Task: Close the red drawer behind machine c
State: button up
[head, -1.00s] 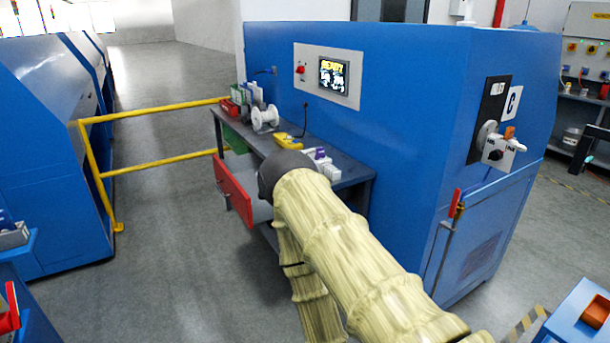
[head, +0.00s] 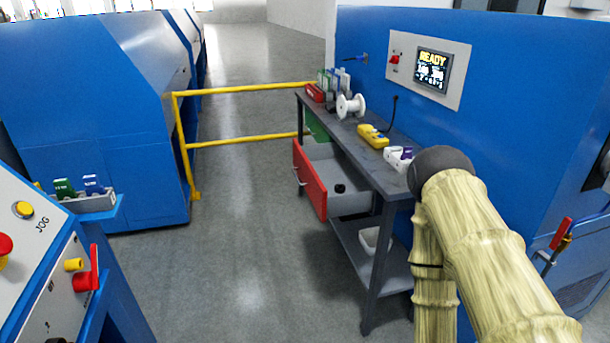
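The red drawer (head: 312,180) is pulled open from the grey workbench (head: 385,172), which stands against the blue machine (head: 520,110). Its red front faces left and has a light handle. A small dark object (head: 340,188) lies inside the grey drawer box. The machine's display reads READY; its C label, seen in the earlier frame, is outside this view. My arm, in a pale sleeve, rises at the lower right, to the right of the drawer and apart from it in the picture. My gripper is not visible.
A green drawer front (head: 317,127) is farther along the bench. A white spool (head: 351,106) and a yellow device (head: 372,136) stand on the bench top. A yellow railing (head: 245,90) crosses the back of the aisle. A control panel (head: 45,255) fills the lower left. The floor between is clear.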

aim_at(319, 166)
jog(key=u, duration=0.5)
jog(key=i, duration=1.15)
jog(key=z, duration=0.05)
